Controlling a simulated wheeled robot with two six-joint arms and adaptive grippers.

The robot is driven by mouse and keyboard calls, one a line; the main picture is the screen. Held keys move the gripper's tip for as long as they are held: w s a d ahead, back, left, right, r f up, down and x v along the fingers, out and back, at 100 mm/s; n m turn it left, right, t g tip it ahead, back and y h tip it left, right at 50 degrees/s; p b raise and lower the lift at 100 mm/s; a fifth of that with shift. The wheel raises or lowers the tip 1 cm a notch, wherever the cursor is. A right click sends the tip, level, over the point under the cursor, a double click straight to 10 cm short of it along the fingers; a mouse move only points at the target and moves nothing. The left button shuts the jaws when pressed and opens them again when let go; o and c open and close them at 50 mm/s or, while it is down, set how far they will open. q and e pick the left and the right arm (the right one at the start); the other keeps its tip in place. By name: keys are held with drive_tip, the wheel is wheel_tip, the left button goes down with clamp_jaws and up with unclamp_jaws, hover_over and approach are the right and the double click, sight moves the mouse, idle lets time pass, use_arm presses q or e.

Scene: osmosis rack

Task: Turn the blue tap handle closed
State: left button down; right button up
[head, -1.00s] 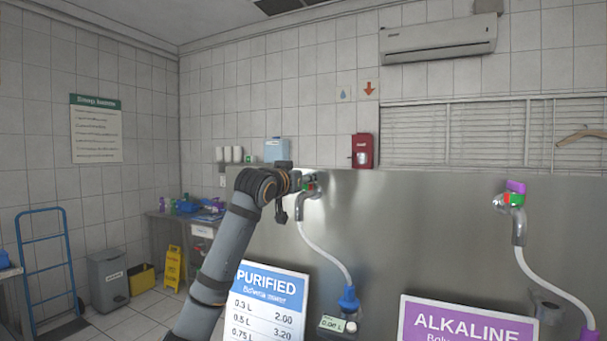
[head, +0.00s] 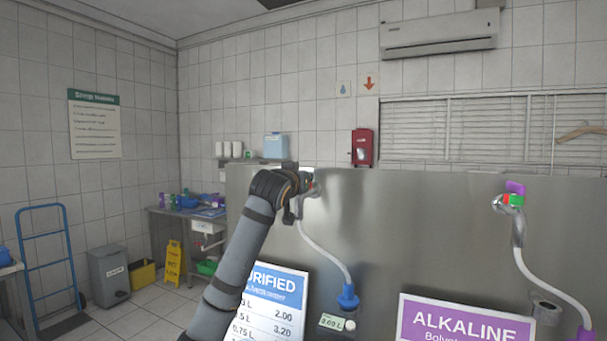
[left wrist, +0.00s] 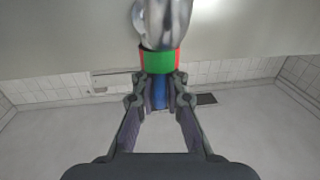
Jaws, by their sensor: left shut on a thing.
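In the left wrist view the tap (left wrist: 165,25) is a shiny metal body with a green and red collar (left wrist: 160,60). Its blue handle (left wrist: 159,92) sits between the two dark fingers of my left gripper (left wrist: 160,82), which is shut on it. In the head view my left wrist covers most of the tap and handle. Only a bit of red and green and part of the metal spout (head: 296,207) show there, above the PURIFIED sign (head: 278,300). My right gripper is not in view.
A white hose (head: 325,252) runs from the spout to a blue fitting (head: 348,297) on the steel panel (head: 420,230). To the right stands a second tap with a purple handle (head: 515,187), above an ALKALINE sign (head: 465,322). The panel between the taps is clear.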

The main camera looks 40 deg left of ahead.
use_arm(q)
drive_tip(key=n+y+p, duration=0.1)
drive_tip(key=g+y, duration=0.1)
drive_tip(key=n+g+y+p, duration=0.1)
drive_tip(key=shift+w+d+r+n+y+p, duration=0.2)
drive_tip(key=shift+d+r+n+y+p, duration=0.05)
drive_tip(key=shift+d+n+y+p, duration=0.05)
drive_tip(key=shift+n+g+y+p, duration=0.55)
drive_tip(key=shift+n+g+y, duration=0.35)
drive_tip(key=shift+g, duration=0.1)
drive_tip(key=n+g+y, duration=0.1)
drive_tip(key=n+g+y+p, duration=0.1)
drive_tip(key=g, duration=0.1)
drive_tip(key=n+g+y, duration=0.1)
drive_tip(key=shift+w+d+f+n+g, duration=0.1)
drive_tip(key=shift+w+d+n+g, duration=0.05)
drive_tip(key=shift+w+n+g, duration=0.2)
drive_tip(key=shift+w+n+g+y+p, duration=0.1)
drive_tip(key=shift+n+g+y+p, duration=0.15)
drive_tip(key=shift+n+g+p, duration=1.2)
drive_tip(key=shift+w+n+g+y+p, duration=0.1)
drive_tip(key=shift+n+g+y+p, duration=0.4)
drive_tip(key=shift+g, duration=1.6)
drive_tip(key=shift+w+n+g+y+p, duration=0.1)
drive_tip(key=shift+n+g+p, duration=0.95)
drive_tip(key=shift+n+g, duration=0.55)
drive_tip(key=shift+g, duration=0.3)
drive_tip(key=c, duration=1.4)
unclamp_jaws()
drive_tip(key=shift+f, duration=0.1)
